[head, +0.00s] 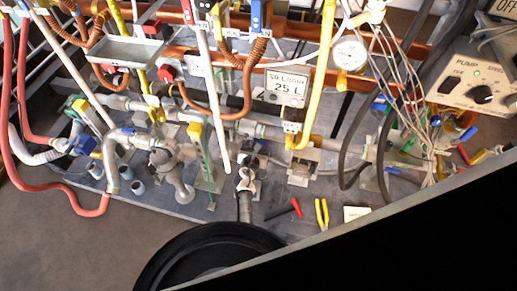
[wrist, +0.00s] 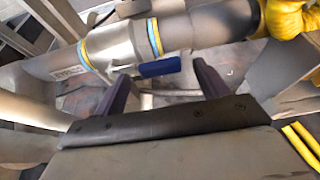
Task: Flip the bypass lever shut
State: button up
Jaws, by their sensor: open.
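The bypass lever (wrist: 160,68) is a short blue bar in the wrist view. It lies below a grey pipe fitting (wrist: 112,50) and runs roughly along the pipe. My gripper (wrist: 162,76) is open, with one dark purple finger on each side of the lever in the picture. Whether either finger touches it, and the depth between them, I cannot tell. In the head view I cannot pick out the lever or my gripper with certainty.
Yellow-handled pliers (head: 322,212) and a red-handled tool (head: 296,208) lie on the board. Hoses, cables, a gauge (head: 350,53) and a pump control box (head: 480,85) crowd the back and right.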

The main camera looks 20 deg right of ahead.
jog(key=shift+w+d+f, duration=0.2)
jog(key=shift+w+d, duration=0.15)
jog(key=shift+w, duration=0.15)
jog(key=c, duration=1.4)
jog(key=shift+r, duration=0.1)
